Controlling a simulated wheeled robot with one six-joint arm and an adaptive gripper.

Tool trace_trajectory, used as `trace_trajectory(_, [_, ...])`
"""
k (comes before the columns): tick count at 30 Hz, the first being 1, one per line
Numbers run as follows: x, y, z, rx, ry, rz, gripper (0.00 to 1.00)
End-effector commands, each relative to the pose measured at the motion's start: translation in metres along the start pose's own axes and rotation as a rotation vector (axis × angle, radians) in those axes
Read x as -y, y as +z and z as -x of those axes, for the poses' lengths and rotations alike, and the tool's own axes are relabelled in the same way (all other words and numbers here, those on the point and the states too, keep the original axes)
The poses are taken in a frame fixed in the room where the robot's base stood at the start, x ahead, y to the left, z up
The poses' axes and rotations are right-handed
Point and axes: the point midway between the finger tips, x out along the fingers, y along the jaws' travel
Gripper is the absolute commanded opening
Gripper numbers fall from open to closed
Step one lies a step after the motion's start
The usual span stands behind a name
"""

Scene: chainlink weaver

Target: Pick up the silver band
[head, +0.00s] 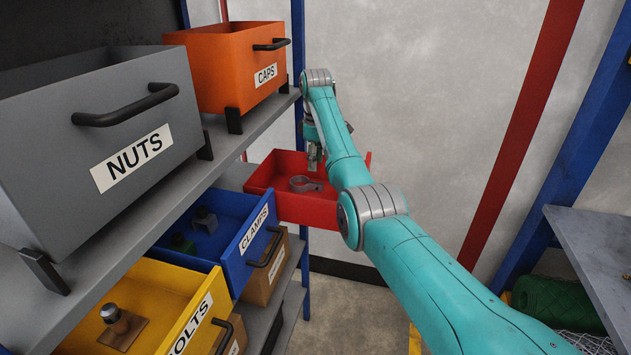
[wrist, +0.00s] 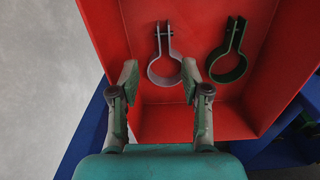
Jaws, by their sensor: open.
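The silver band (wrist: 158,42) is a round clamp ring with two tabs. It lies flat on the floor of the red drawer (wrist: 104,25). In the head view the band (head: 303,190) lies in the same drawer (head: 315,210), below my gripper (head: 314,160). In the wrist view my gripper (wrist: 160,72) is open, its two fingers apart. The band's ring appears between the fingertips, with the tabs pointing away from my wrist. Nothing is between the fingers; they appear above the band, and the exact height is unclear.
A dark green band (wrist: 241,68) lies right of the silver one in the wrist view, near the right fingertip. The red drawer's walls surround both. Blue CLAMPS (head: 228,245), yellow BOLTS (head: 185,318), grey NUTS (head: 60,165) and orange CAPS (head: 225,65) drawers stand to the left.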

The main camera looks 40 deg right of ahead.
Motion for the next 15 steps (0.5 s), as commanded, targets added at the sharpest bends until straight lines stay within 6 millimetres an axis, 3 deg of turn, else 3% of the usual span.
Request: trace_trajectory(15, [0.009, 0.001, -0.034, 0.012, -0.02, 0.053, 0.47])
